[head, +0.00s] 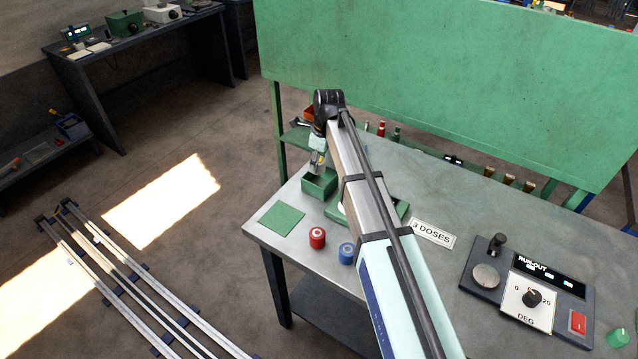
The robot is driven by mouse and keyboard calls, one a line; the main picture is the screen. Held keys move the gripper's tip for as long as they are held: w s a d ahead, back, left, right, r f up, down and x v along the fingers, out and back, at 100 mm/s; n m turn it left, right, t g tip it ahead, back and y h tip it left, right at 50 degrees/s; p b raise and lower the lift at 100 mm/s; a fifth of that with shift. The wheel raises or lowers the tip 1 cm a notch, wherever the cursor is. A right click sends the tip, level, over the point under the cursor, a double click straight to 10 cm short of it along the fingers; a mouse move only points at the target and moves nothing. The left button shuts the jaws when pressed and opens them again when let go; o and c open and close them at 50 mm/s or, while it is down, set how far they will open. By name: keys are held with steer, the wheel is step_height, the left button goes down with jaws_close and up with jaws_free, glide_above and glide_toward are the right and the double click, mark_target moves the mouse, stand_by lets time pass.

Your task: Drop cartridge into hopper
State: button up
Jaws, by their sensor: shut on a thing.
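My gripper (318,161) is at the far left part of the table, above an open green box (319,186) that may be the hopper. It is shut on a small yellowish thing (322,157), likely a cartridge, mostly hidden by the fingers. Its exact height over the box is hard to tell. A second green container (402,208) is partly hidden behind my arm.
The grey table (400,262) also bears a flat green square (283,220), a "3 DOSES" sign (433,233) and a dial panel (530,298). A large green board (440,85) rises behind. Several bottles and small items stand along the back shelf.

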steer(key=o, duration=1.3)
steer(key=shift+c, duration=0.2)
steer(key=shift+r, duration=0.15)
step_height(320, 180, up, 12)
steer(key=d, duration=0.1)
steer(key=shift+s+d, duration=0.3)
steer(key=shift+d, duration=0.05)
steer(key=shift+f, duration=0.2)
